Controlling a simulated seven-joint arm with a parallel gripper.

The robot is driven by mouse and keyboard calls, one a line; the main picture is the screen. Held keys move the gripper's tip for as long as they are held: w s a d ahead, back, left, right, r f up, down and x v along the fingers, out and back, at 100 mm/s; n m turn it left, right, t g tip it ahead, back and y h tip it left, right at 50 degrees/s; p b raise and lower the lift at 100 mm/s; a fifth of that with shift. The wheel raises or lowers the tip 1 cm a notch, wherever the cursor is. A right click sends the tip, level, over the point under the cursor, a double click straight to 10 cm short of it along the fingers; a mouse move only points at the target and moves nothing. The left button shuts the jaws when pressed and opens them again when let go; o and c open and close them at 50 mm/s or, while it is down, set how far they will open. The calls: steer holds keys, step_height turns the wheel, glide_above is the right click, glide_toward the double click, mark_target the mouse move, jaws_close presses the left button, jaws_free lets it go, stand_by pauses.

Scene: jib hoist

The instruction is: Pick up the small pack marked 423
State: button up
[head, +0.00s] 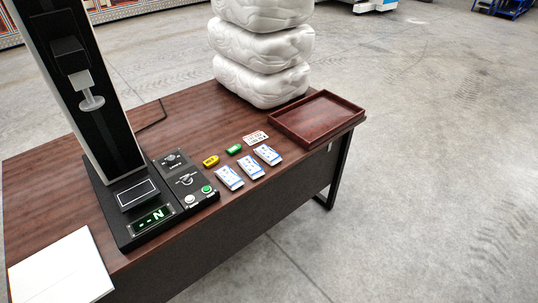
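My gripper is not in view.
A tall black test stand (100,130) with a control panel (184,182) stands left of the packs. Yellow (211,161) and green (234,149) items and a printed card (255,138) lie behind them. A brown tray (316,116) and stacked white bundles (262,48) stand beyond.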

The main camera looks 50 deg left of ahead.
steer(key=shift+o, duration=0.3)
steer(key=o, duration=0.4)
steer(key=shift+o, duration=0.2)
